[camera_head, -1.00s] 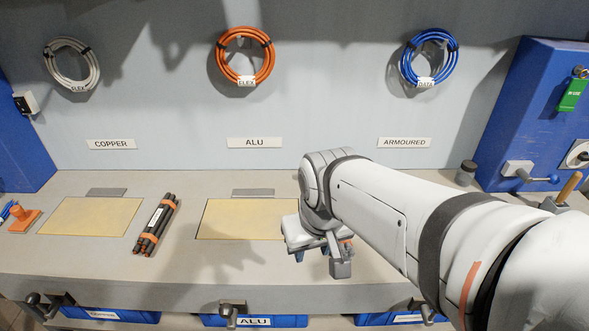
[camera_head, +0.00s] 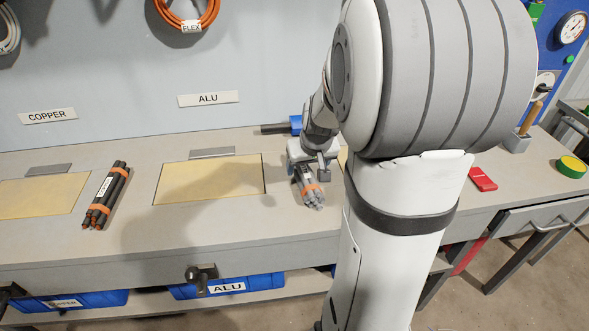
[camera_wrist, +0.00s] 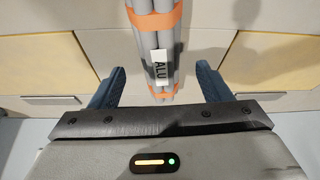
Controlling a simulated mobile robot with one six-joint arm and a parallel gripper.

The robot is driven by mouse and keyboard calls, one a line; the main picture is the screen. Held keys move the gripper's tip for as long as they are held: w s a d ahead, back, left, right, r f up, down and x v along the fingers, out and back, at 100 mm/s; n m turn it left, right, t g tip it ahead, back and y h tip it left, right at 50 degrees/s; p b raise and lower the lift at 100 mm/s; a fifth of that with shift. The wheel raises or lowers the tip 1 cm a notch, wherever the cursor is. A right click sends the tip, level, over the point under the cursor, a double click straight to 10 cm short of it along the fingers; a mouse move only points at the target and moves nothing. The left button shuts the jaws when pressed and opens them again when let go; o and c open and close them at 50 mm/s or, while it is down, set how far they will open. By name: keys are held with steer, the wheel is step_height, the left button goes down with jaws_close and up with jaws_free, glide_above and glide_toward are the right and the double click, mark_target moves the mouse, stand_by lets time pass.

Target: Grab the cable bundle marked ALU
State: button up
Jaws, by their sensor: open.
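The cable bundle marked ALU (camera_head: 309,192) is a set of grey cable pieces with orange bands, lying on the bench right of the middle yellow panel. In the wrist view, the ALU bundle (camera_wrist: 163,38) shows its white ALU label and two orange bands, running away from the jaws. My gripper (camera_head: 312,172) is at the far end of this bundle. In the wrist view my open gripper (camera_wrist: 161,88) has one blue finger on each side of the bundle, with a gap on both sides. Whether the fingers are down at bundle height is hard to tell.
A black cable bundle with orange bands (camera_head: 106,196) lies between the COPPER panel (camera_head: 40,197) and the ALU panel (camera_head: 208,180). A blue tool-like object (camera_head: 295,124) lies behind my gripper. A red item (camera_head: 482,179) and a green-yellow roll (camera_head: 571,167) are at right.

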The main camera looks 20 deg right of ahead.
mark_target(306, 172)
steer(key=x, duration=0.5)
steer(key=shift+f, duration=0.15)
steer(key=c, duration=1.5)
